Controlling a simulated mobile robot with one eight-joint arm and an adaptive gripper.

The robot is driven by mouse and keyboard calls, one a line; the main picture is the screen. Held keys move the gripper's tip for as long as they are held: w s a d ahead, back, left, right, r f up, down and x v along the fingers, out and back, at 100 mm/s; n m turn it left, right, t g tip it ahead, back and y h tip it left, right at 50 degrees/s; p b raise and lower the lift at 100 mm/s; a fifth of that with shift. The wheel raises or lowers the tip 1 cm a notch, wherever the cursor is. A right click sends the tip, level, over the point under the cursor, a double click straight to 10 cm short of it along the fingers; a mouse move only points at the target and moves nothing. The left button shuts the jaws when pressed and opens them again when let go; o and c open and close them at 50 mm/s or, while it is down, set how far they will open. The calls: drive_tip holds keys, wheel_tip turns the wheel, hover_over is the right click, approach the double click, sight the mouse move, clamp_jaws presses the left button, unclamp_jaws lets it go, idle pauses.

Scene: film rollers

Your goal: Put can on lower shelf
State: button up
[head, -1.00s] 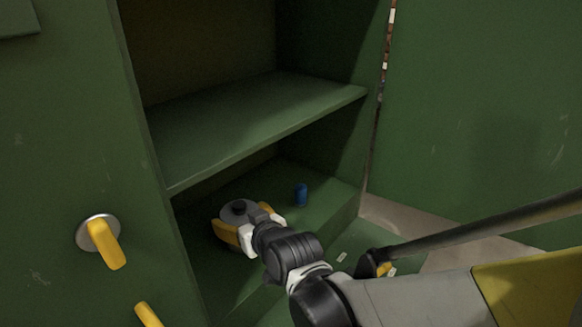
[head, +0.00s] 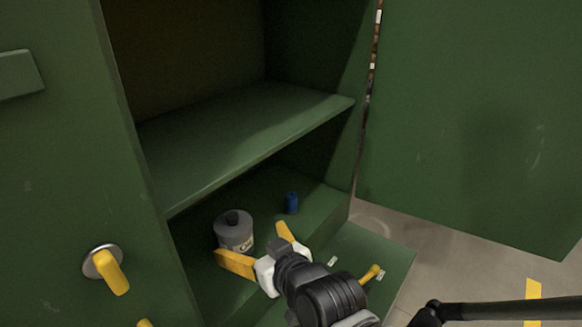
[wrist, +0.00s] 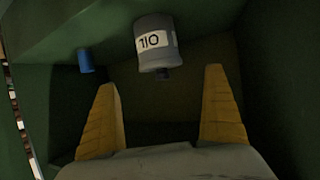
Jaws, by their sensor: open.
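The grey can (head: 235,232) with a dark cap and a white label stands upright on the lower shelf (head: 318,212) inside the green cabinet. In the wrist view the can (wrist: 156,48) appears upside down, beyond and between the fingertips. My gripper (head: 252,246) is open, its yellow fingers spread in front of the can and apart from it. The fingers also show in the wrist view, empty between them (wrist: 162,76).
A small blue cylinder (head: 291,203) stands to the right of the can. The upper shelf (head: 245,130) hangs above. The open cabinet door (head: 470,120) is at right. A yellow handle (head: 112,272) sticks out at left.

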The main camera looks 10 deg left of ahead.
drive_tip(key=w+d+m+h, duration=0.2)
drive_tip(key=d+m+h, duration=0.25)
drive_tip(key=d, duration=1.25)
drive_tip(key=s+d+m+g+h, duration=0.1)
drive_tip(key=s+d, duration=0.3)
drive_tip(key=d, duration=0.5)
drive_tip(key=s+d+m+g+h, duration=0.1)
drive_tip(key=s+d+m+h, duration=0.2)
drive_tip(key=d, duration=0.6)
drive_tip(key=shift+s+d+g+h, duration=0.15)
drive_tip(key=shift+s+g+h, duration=0.25)
drive_tip(key=shift+s, duration=0.6)
